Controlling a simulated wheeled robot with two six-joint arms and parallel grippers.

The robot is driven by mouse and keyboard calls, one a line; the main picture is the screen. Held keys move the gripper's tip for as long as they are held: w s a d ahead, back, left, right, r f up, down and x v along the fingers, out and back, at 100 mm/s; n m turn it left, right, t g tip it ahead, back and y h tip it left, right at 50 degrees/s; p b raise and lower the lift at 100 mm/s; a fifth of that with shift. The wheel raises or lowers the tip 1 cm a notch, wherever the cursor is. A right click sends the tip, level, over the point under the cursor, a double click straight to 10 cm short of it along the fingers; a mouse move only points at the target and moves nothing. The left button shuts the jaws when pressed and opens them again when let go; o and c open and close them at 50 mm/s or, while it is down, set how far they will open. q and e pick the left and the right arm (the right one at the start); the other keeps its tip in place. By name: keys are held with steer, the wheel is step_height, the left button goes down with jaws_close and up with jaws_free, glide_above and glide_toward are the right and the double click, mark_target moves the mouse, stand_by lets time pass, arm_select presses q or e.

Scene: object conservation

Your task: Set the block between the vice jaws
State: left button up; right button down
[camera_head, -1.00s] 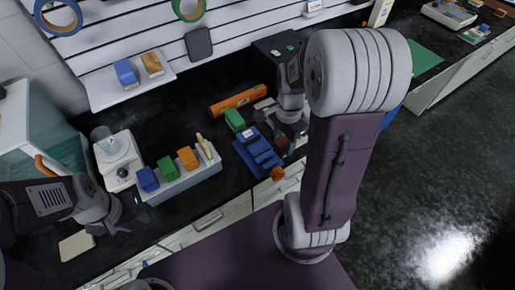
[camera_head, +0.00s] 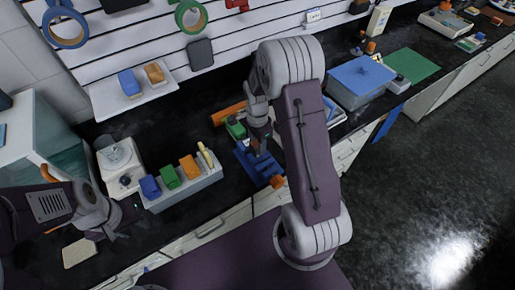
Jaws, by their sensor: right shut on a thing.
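The blue vice (camera_head: 246,160) with an orange handle end (camera_head: 276,181) lies on the dark bench. My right gripper (camera_head: 255,148) points down over the vice's jaw area. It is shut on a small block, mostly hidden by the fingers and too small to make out. I cannot tell whether the block touches the jaws. My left gripper (camera_head: 125,217) is open and empty, low at the left near the bench's front edge.
A green thing (camera_head: 234,128) lies just behind the vice, beside an orange bar (camera_head: 222,117). A grey rack (camera_head: 187,191) with blue, green and orange blocks stands left of the vice. A white scale (camera_head: 124,180) stands farther left.

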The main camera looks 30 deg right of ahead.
step_height(320, 180, down, 4)
steer(key=shift+r+p, duration=0.2)
steer(key=shift+p, duration=0.1)
steer(key=shift+w+f, duration=0.1)
steer(key=shift+f, duration=0.1)
steer(key=c, duration=0.8)
jaws_free()
